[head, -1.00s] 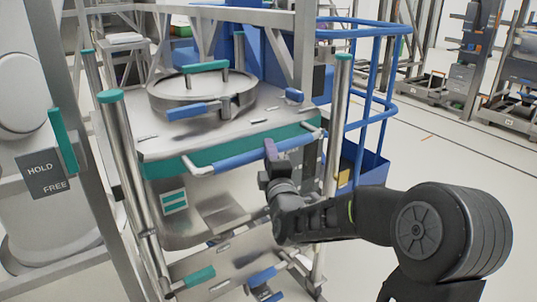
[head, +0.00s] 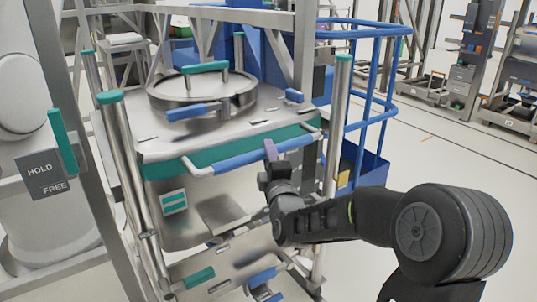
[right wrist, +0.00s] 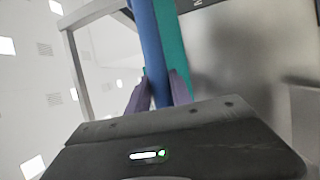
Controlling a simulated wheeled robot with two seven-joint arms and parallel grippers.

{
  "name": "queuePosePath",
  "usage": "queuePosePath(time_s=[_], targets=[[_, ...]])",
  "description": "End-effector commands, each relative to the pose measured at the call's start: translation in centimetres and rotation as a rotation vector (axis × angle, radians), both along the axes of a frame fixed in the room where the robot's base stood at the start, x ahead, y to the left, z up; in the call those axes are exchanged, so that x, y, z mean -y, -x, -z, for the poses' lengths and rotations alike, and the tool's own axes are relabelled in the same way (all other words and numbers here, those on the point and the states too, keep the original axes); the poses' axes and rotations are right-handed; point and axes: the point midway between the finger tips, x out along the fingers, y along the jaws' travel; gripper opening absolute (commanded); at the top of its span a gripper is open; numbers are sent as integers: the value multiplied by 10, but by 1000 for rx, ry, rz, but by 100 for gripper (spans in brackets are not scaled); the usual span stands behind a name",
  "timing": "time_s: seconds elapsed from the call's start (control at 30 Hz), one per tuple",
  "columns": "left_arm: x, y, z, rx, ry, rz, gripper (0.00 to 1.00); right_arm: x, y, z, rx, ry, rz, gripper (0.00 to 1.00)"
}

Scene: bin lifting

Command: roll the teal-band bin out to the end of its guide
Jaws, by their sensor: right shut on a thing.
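The teal-band bin (head: 165,145) is a steel container with a teal band (head: 185,165) along its front edge and a round lid on top. A blue-sleeved bar handle (head: 240,157) runs across its front. My right gripper (head: 271,152) is at the handle's middle. In the right wrist view, its purple fingertips (right wrist: 158,92) stand on both sides of the blue handle (right wrist: 152,50), shut on it. The bin stands between two upright steel guide posts with teal caps (head: 110,97) (head: 343,58). My left gripper is not in view.
A HOLD/FREE plate (head: 47,175) with a teal lever (head: 63,140) is at the left. A blue railed cart (head: 365,160) stands behind the right post. Low plates with teal and blue grips lie below the bin. Open floor lies to the right.

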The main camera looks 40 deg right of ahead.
Motion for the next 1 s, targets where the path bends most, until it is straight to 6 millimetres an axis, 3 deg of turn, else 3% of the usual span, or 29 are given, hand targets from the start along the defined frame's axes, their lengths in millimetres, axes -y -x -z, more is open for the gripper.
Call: queuePosePath(time_s=[0.03, 0.1, 0.13, 0.4, 0.73, 1.0], targets=[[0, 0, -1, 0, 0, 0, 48, 8, 2, -14, 30, 8, 18, 0], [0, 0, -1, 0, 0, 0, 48, 8, 2, -14, 30, 8, 18, 0], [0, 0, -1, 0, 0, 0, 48, 8, 2, -14, 30, 8, 18, 27], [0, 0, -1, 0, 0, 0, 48, 6, 1, -11, 25, 7, 14, 48], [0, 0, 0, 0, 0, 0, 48, 2, 4, -7, 18, 5, 8, 48], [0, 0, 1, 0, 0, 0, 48, -12, 39, -1, 20, 5, 10, 48]])
